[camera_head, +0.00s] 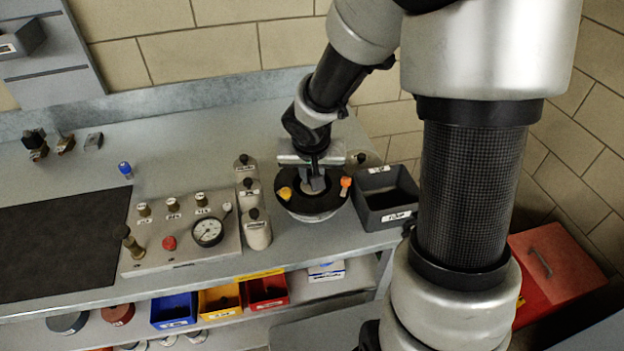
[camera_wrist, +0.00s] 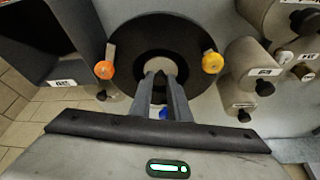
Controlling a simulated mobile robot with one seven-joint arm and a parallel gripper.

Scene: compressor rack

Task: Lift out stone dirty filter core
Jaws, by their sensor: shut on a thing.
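A round housing with a wide black rim (camera_head: 312,204) stands at the right part of the bench. In the wrist view its rim (camera_wrist: 128,45) surrounds a pale round stone core (camera_wrist: 160,65) in the centre. My gripper (camera_head: 314,184) points down over this centre. In the wrist view the fingertips (camera_wrist: 160,77) are close together at the core's near edge, shut on its top part. The rest of the core is hidden inside the housing. An orange clamp knob (camera_wrist: 104,69) and a yellow one (camera_wrist: 212,62) sit on opposite sides of the rim.
An open dark grey bin (camera_head: 387,196) stands right of the housing. Several pale canisters (camera_head: 252,205) and a panel with a gauge (camera_head: 207,232) stand to its left. A black mat (camera_head: 62,245) lies at far left. Coloured bins (camera_head: 220,299) sit on the shelf below.

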